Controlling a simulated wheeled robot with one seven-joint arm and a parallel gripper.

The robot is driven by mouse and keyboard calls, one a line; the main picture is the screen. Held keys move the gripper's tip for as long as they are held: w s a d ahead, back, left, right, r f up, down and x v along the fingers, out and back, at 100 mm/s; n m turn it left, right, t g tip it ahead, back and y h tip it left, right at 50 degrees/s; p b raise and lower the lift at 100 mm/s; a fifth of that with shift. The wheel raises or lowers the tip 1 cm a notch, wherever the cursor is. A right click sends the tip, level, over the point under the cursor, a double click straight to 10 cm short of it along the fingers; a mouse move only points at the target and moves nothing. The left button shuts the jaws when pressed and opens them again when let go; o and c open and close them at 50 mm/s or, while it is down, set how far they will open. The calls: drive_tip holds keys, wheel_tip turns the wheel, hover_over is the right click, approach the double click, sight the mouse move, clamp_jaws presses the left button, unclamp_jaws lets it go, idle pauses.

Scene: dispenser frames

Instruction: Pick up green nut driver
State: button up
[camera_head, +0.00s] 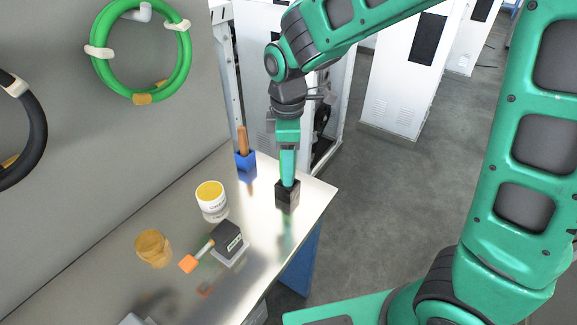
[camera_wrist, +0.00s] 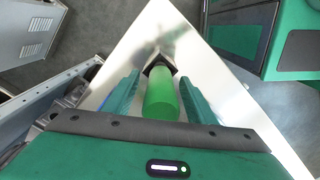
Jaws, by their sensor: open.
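The green nut driver (camera_wrist: 161,98) shows in the wrist view as a bright green handle seen from above. It stands in a small black holder (camera_head: 287,195) near the table's far right corner. My gripper (camera_head: 288,180) points down over this holder in the head view, and its fingers hide the driver there. In the wrist view my gripper (camera_wrist: 158,80) is open. Its two teal fingers lie on either side of the handle, with visible gaps. The driver's lower part is hidden in the holder.
The shiny metal table (camera_head: 262,270) also carries a blue holder (camera_head: 245,161) with an orange-brown handled tool, a white tub (camera_head: 212,203) with a yellow top, a tan jar (camera_head: 153,250) and a black block (camera_head: 227,238) with an orange-ended tool. A wall with hoses borders the left.

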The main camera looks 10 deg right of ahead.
drive_tip(key=c, duration=1.2)
drive_tip(key=shift+r, duration=0.1)
wheel_tip(320, 180, up, 10)
